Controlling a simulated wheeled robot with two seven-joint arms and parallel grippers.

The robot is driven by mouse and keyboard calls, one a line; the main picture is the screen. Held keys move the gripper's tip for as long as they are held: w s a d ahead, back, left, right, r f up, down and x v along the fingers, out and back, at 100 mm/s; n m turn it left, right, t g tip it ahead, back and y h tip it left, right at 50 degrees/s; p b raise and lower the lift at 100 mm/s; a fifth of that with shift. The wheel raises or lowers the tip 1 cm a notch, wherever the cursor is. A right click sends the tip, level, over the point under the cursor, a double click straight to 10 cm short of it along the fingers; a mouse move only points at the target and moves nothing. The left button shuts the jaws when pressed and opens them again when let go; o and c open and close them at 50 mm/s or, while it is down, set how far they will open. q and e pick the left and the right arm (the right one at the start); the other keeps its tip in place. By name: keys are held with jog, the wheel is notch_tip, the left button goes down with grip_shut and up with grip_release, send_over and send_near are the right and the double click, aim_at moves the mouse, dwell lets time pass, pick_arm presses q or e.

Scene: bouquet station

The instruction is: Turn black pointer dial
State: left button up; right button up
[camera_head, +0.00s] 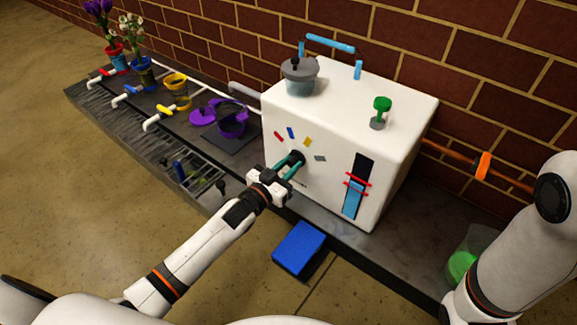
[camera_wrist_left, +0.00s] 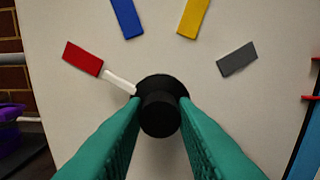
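The black pointer dial (camera_head: 298,156) is on the front of the white box (camera_head: 357,108). In the left wrist view the dial (camera_wrist_left: 160,113) has a white pointer (camera_wrist_left: 119,82) angled up-left to the red mark (camera_wrist_left: 83,58). Blue (camera_wrist_left: 126,17), yellow (camera_wrist_left: 193,17) and grey (camera_wrist_left: 237,59) marks follow in an arc. My left gripper (camera_head: 292,162) has its teal fingers on either side of the dial's knob. They show against both sides of it in the wrist view, with no clear gap. My right gripper is not in view; only my right arm shows.
A slider panel (camera_head: 357,187) with red brackets is right of the dial. A lidded pot (camera_head: 299,76) and green knob (camera_head: 381,106) top the box. A blue block (camera_head: 299,248) lies below. A purple pot (camera_head: 232,120) stands left. A brick wall is behind.

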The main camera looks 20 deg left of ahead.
pick_arm(q)
jog(key=c, duration=0.3)
jog(key=shift+c, duration=0.2)
